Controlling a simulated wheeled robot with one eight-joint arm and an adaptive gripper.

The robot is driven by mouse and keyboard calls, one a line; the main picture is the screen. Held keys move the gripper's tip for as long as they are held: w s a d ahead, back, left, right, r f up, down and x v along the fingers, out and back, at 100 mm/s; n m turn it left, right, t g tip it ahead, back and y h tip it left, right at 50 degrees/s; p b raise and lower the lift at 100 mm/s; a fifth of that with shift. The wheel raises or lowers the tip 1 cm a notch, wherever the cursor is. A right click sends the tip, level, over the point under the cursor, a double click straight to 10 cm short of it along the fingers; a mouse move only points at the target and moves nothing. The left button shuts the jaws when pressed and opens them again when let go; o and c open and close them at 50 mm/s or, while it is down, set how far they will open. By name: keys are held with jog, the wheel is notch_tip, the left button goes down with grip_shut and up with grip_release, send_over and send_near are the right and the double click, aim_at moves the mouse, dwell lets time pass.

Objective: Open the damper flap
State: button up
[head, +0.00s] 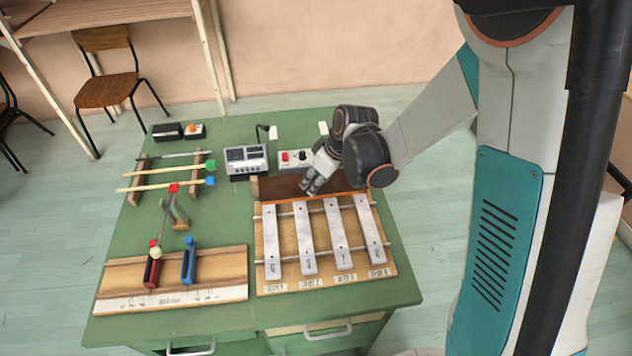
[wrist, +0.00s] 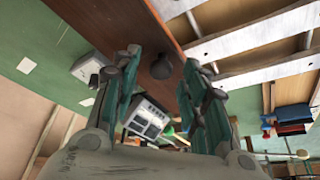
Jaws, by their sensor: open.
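The damper flap (head: 345,184) is a long reddish-brown board across the back end of the metal bars. In the wrist view the flap (wrist: 158,28) runs diagonally, with a dark round knob (wrist: 162,68) on it. My gripper (head: 309,187) is over the flap's middle in the head view and hides part of it. In the wrist view my gripper (wrist: 161,72) is open, and the knob appears between its two fingers with a gap on each side. I cannot tell how far the fingertips reach down along the knob.
Several silver bars (head: 303,240) lie on a wooden base (head: 262,262) just in front of the flap. A grey device (head: 246,158) and a box with a red switch (head: 293,158) stand behind. Sticks on a rack (head: 140,178) and red and blue blocks (head: 189,264) are left.

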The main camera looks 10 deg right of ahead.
jog(key=shift+f, duration=0.15)
grip_shut()
jog(key=shift+w, duration=0.1)
